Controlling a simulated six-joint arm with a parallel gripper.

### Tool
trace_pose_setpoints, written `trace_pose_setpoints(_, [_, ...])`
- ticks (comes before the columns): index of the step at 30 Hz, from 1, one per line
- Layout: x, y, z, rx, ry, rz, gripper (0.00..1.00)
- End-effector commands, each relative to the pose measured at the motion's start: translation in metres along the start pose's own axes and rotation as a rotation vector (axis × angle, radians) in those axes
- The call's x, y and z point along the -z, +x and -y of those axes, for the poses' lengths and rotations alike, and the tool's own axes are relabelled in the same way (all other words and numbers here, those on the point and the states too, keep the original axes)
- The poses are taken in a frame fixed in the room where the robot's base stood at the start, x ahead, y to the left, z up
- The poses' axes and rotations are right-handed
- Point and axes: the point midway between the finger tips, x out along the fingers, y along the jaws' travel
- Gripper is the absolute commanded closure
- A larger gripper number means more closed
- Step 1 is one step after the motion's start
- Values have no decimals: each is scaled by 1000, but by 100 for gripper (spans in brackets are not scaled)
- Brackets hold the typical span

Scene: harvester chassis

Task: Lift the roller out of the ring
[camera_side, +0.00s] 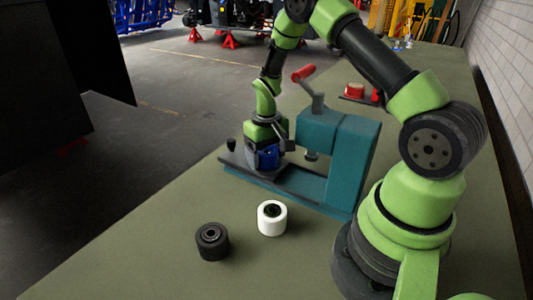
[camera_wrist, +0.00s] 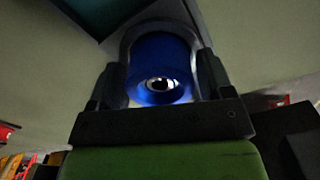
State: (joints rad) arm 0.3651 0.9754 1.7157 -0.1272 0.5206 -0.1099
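The blue roller (camera_side: 267,158) sits at the left end of the teal press, low under my gripper (camera_side: 262,143). The wrist view shows the blue roller (camera_wrist: 160,58) with a bright round bore facing the camera. A grey ring (camera_wrist: 128,42) curves around the roller's far side. The dark fingers of my gripper (camera_wrist: 158,84) stand one on each side of the roller. I cannot tell whether they touch it or how far it sits inside the ring.
The teal press (camera_side: 340,145) with its red-handled lever (camera_side: 304,73) stands right beside my gripper. A black roller (camera_side: 212,241) and a white roller (camera_side: 272,218) stand on the green table (camera_side: 130,255) in front. The table's left front is otherwise clear.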

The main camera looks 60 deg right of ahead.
Motion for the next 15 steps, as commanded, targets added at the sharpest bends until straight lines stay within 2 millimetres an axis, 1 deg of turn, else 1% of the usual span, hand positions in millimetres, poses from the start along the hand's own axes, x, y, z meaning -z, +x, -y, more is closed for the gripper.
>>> trace_pose_setpoints(1, [0,0,0,0,0,0,38])
trace_pose_setpoints(2, [0,0,0,0,0,0,45])
trace_pose_setpoints(3, [0,0,0,0,0,0,54])
trace_pose_setpoints(4, [0,0,0,0,0,0,60])
trace_pose_setpoints(5, [0,0,0,0,0,0,60])
trace_pose_setpoints(6, [0,0,0,0,0,-1,64])
trace_pose_setpoints(10, [0,-3,0,0,0,-2,64])
trace_pose_setpoints(15, [1,-14,0,0,1,-3,64])
